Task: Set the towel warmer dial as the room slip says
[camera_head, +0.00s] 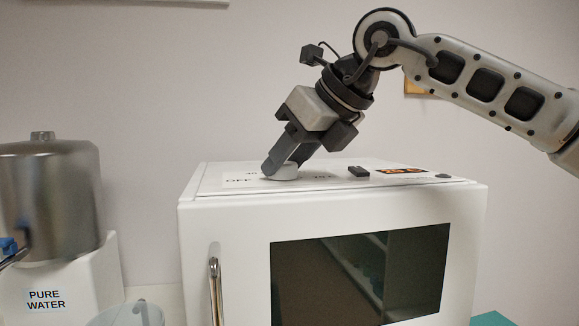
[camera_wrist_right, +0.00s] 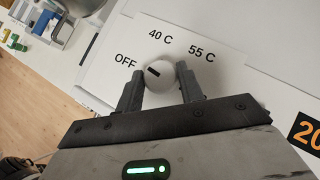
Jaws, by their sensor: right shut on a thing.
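The towel warmer (camera_head: 225,240) is a white box with a dark glass door, in the middle of the head view. Its round white dial (camera_head: 285,172) is on top. In the right wrist view, the dial (camera_wrist_right: 160,83) has a short black mark that points up-left, toward the OFF label (camera_wrist_right: 125,61). The 40 C label (camera_wrist_right: 160,37) and 55 C label (camera_wrist_right: 202,48) lie further round. My right gripper (camera_wrist_right: 158,88) is shut on the dial, one finger on each side; it also shows from the side in the head view (camera_head: 280,165). I cannot make out a room slip.
An orange-on-black display (camera_head: 402,170) and a small black block (camera_head: 358,171) are on the warmer's top. A steel tank on a white PURE WATER base (camera_head: 70,285) stands to the left. A partly hidden orange-edged thing (camera_head: 412,88) is on the wall behind my arm.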

